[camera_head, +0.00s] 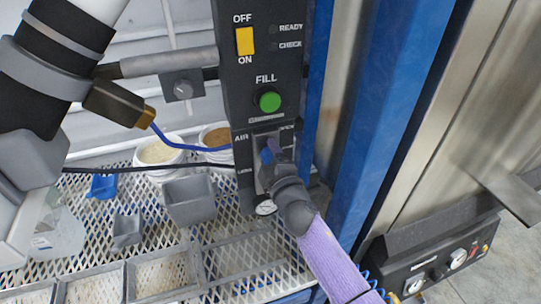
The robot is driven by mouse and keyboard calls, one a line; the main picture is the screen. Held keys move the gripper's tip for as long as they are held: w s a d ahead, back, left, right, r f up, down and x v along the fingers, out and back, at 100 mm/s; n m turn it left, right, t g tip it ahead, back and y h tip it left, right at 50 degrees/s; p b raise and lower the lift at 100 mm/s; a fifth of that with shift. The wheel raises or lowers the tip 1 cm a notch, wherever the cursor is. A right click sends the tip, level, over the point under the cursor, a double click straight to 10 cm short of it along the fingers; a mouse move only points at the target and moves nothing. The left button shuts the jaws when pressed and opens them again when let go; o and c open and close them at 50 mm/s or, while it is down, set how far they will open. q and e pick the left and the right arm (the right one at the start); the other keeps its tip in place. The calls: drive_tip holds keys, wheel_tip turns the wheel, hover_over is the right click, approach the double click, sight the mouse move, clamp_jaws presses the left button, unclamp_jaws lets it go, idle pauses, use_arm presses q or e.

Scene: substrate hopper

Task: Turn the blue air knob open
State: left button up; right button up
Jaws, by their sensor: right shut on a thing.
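The dark control panel (265,95) stands upright in the middle of the view, with an AIR label on its lower section. The blue air knob (266,156) sits in a pale recess there, and only a small blue part of it shows. My right gripper (273,160) reaches up from the lower right and is shut on the knob, hiding most of it. The knob's exact angle is hard to tell. My left gripper is not in view.
Above are a yellow switch (245,41) and green FILL button (270,101). A round gauge (265,208) sits below the knob. A blue post (375,120) rises close on the right. Tubs and a grey bin (189,200) stand on the mesh shelf at left.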

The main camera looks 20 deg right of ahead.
drive_tip(key=shift+n, duration=0.5)
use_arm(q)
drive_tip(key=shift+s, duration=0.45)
use_arm(e)
drive_tip(key=o, duration=1.3)
drive_tip(key=shift+c, duration=0.2)
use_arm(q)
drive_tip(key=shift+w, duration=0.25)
